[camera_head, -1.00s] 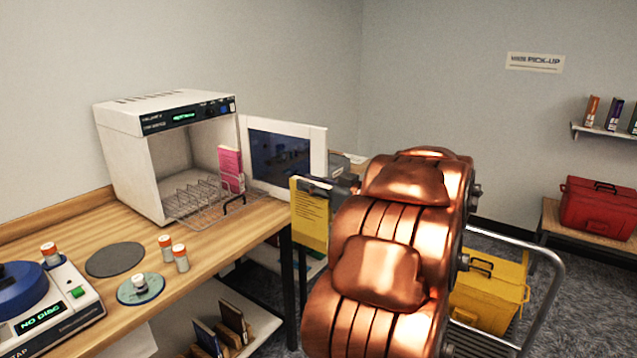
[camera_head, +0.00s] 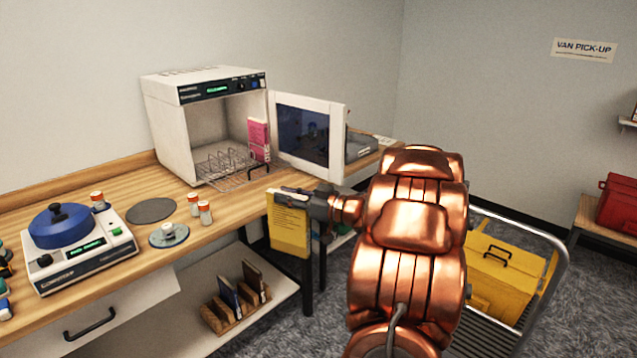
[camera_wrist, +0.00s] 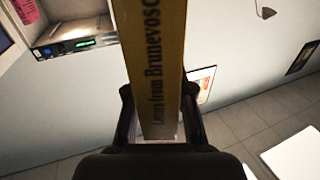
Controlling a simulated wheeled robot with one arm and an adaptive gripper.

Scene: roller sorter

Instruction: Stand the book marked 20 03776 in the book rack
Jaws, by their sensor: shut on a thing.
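My gripper (camera_head: 300,196) is shut on a yellow book (camera_head: 288,226), which hangs upright below it in front of the bench. In the wrist view the book (camera_wrist: 158,65) stands between my fingers (camera_wrist: 160,110), its spine reading "Letters from Brunevos". I cannot read the number 20 03776 on it. A wooden book rack (camera_head: 226,320) on the lower shelf, left of my gripper, holds dark books. A wire rack (camera_head: 222,166) sits in the mouth of a white cabinet on the bench, with a pink book (camera_head: 259,139) standing at its right side.
The white cabinet (camera_head: 168,124) has its door (camera_head: 340,130) swung open to the right. The wooden bench (camera_head: 130,180) carries a disc machine (camera_head: 80,265), small bottles and a dark round pad (camera_head: 152,211). The lower shelf (camera_head: 180,325) has bare room. A yellow case (camera_head: 500,285) stands at right.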

